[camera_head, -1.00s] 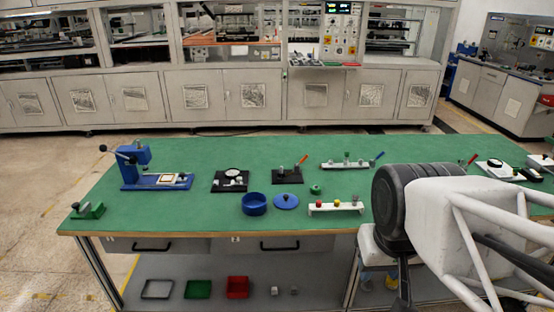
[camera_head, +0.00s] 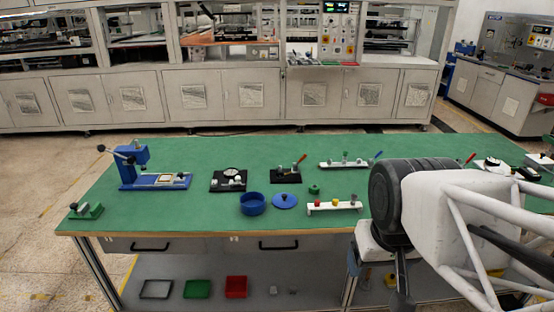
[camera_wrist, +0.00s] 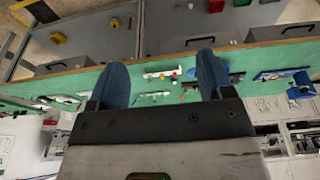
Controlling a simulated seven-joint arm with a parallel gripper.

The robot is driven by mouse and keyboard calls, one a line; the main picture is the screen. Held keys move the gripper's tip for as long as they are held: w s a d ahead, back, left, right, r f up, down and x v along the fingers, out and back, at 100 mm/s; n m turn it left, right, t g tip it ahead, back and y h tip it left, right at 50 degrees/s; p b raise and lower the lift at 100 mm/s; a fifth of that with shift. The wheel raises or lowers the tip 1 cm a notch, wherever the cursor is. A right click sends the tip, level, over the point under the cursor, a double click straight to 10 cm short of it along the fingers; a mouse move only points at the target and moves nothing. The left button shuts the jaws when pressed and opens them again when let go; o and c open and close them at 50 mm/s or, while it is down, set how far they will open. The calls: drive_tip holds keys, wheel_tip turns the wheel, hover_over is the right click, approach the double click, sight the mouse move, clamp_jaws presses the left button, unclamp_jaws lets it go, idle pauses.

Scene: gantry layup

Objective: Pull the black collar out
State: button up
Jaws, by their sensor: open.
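My gripper (camera_wrist: 165,78) is open and empty in the wrist view, its two blue fingers wide apart. The green bench top lies beyond them, with small fixtures showing between and beside the fingers. In the head view my arm covers the right part of the bench, and the gripper is mostly hidden below it. I cannot pick out a black collar with certainty; the parts are too small or hidden behind my arm. A white rail (camera_head: 323,208) with red, yellow and grey knobs stands left of my arm. It also shows in the wrist view (camera_wrist: 154,75).
The green bench (camera_head: 150,215) also carries a blue press (camera_head: 135,165), a blue bowl (camera_head: 252,204), a blue lid (camera_head: 286,202) and black-based fixtures (camera_head: 229,181). A red bin (camera_head: 236,287) and a green bin (camera_head: 197,289) sit on the lower shelf.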

drive_tip(key=w+a+r+n, duration=0.1)
drive_tip(key=w+r+n, duration=0.2)
drive_tip(key=w, duration=0.7)
drive_tip(key=w+a+r+n, duration=0.1)
drive_tip(key=w+r+n, duration=0.15)
drive_tip(key=w, duration=0.85)
drive_tip(key=n+g, duration=0.3)
drive_tip(key=n, duration=1.2)
hover_over(280, 170)
wheel_tip(280, 170, down, 26)
drive_tip(key=shift+w+f, duration=0.4)
drive_tip(key=shift+f, duration=0.3)
drive_tip(key=shift+f, duration=0.15)
drive_tip(key=shift+f, duration=3.8)
drive_tip(key=shift+c, duration=0.3)
